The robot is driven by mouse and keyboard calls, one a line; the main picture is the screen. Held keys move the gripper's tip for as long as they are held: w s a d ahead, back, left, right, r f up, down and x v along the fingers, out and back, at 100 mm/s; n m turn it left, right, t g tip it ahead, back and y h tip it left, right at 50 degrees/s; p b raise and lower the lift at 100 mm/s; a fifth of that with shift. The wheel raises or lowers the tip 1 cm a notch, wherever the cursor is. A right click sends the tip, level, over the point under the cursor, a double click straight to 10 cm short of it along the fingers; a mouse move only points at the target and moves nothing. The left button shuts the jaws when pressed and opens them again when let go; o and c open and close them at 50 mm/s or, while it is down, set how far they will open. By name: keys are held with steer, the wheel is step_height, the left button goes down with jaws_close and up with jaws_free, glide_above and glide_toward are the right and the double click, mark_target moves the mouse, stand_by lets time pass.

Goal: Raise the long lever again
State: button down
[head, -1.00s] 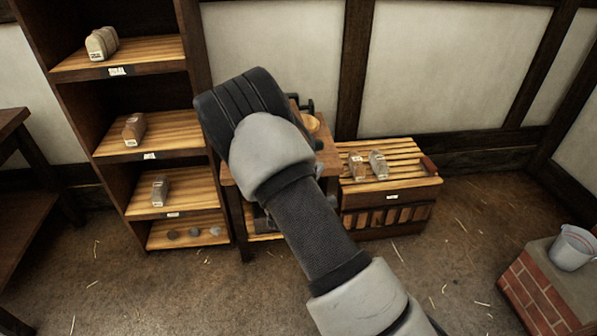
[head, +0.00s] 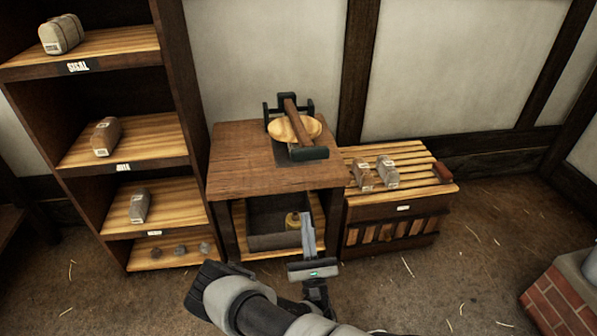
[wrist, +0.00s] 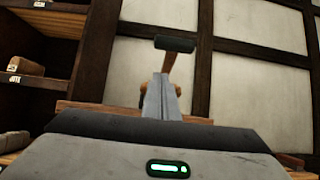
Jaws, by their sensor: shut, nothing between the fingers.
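The long lever (head: 295,118) is a brown wooden bar with a dark cross handle (head: 308,153) at its near end. It is mounted at a black bracket on top of a small wooden table, over a round pale wooden disc (head: 310,127). In the wrist view, the lever (wrist: 168,64) stands out above the table edge, its handle uppermost; its exact tilt is hard to tell. My gripper (head: 306,216) is shut and empty, low in front of the table, apart from the lever and below its handle. Its fingers (wrist: 160,80) overlap the lever's lower part in the wrist view.
The table (head: 240,160) has an open lower shelf with a grey tray (head: 270,241) and a small yellowish object. A shelf unit (head: 180,110) with wrapped blocks stands left. A slatted crate (head: 390,218) with two blocks stands right. A brick block (head: 555,300) is at far right.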

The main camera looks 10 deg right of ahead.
steer(key=shift+s, duration=0.15)
steer(key=shift+s+r+b+x, duration=0.15)
steer(key=shift+s+r+x, duration=0.15)
steer(key=shift+x, duration=1.85)
steer(key=shift+s+r+b+x, duration=0.1)
steer(key=shift+s+r+x, duration=0.25)
steer(key=shift+x, duration=1.85)
steer(key=shift+s+r+b+x, duration=0.15)
steer(key=shift+r+x, duration=0.3)
steer(key=shift+x, duration=1.7)
